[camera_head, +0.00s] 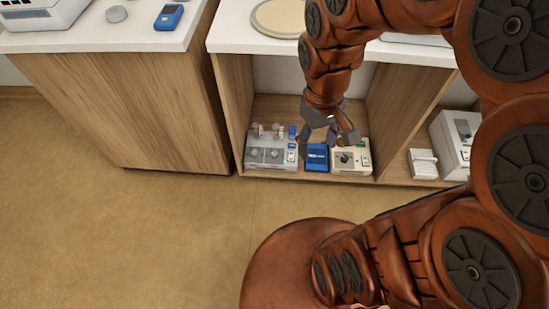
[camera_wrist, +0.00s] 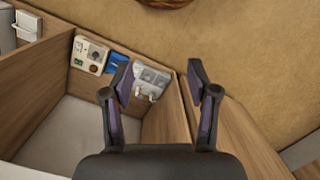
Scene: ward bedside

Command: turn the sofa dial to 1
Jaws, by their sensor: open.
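No sofa shows, and I cannot read which dial is the sofa's. A cream box (camera_head: 337,166) with a dark round dial (camera_head: 345,158) sits at the front of the low open shelf; the dial's setting is too small to read. The cream box also shows at the upper left of the wrist view (camera_wrist: 85,63). A grey box (camera_head: 270,163) with two knobs stands left of it, and in the wrist view (camera_wrist: 150,77) it is near my left finger. My gripper (camera_head: 328,137) is open and empty, above and in front of the boxes, partly covering them. Both fingers show in the wrist view (camera_wrist: 162,80).
A blue box (camera_head: 316,157) stands between the grey and cream boxes. A wooden divider (camera_head: 395,110) separates them from a white device (camera_head: 450,150) and a small white item (camera_head: 422,163). A wooden cabinet (camera_head: 130,110) stands left. The floor (camera_head: 120,230) in front is clear.

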